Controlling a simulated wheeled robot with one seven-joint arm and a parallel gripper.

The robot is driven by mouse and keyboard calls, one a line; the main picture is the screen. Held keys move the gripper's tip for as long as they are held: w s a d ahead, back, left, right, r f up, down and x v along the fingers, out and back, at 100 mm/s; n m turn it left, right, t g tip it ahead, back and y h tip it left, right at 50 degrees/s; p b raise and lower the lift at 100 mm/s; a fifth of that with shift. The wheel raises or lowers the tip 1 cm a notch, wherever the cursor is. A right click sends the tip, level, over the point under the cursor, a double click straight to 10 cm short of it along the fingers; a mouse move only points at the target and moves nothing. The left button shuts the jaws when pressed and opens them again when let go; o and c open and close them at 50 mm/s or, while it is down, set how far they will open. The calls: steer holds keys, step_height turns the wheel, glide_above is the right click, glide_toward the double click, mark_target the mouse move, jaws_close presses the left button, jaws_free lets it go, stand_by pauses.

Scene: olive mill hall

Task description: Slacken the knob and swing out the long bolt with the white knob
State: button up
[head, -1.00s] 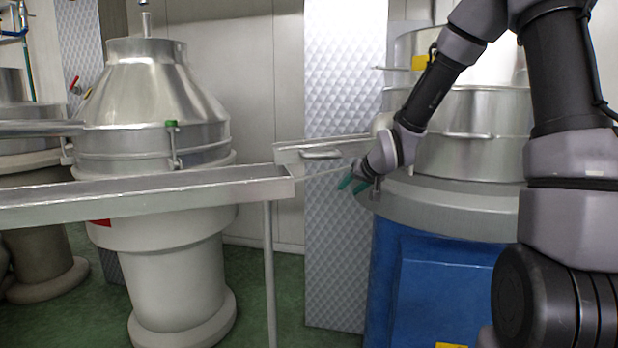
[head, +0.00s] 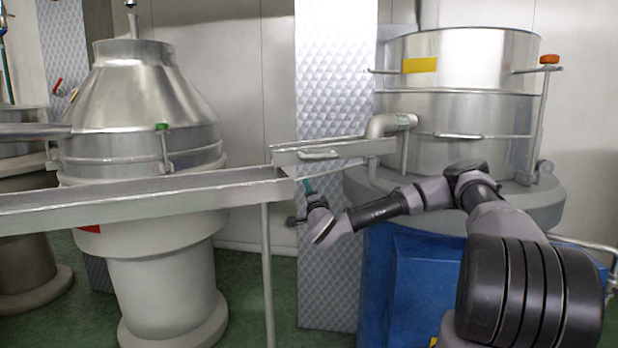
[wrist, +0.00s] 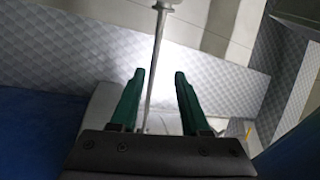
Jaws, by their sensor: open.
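In the wrist view a thin pale rod (wrist: 153,62) runs up between the two green fingers to a whitish piece (wrist: 167,4) cut by the top edge. I cannot tell for sure whether this is the long bolt with the white knob. No white knob shows clearly in the head view. My gripper (wrist: 159,74) is open, with nothing clasped. In the head view my gripper (head: 308,185) is just below the trough's end, left of the blue-based machine.
The steel-topped machine (head: 470,110) carries an orange-knobbed bolt (head: 549,58) at right and a bent pipe (head: 385,124) at left. The left separator (head: 145,90) has a green-knobbed bolt (head: 162,127). The long trough (head: 130,198) and its leg (head: 267,270) stand left of my gripper.

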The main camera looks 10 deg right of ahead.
mark_target(317, 175)
steer(key=w+d+m+h, duration=0.1)
steer(key=w, duration=0.2)
steer(key=w+d+r+m+h, duration=0.1)
steer(key=w+d+h, duration=0.1)
steer(key=w, duration=0.2)
steer(key=w+d+r+m+h, duration=0.1)
steer(key=w, duration=0.2)
steer(key=shift+w+d+m, duration=0.35)
steer(key=shift+w+m, duration=0.05)
jaws_close()
stand_by(1.2)
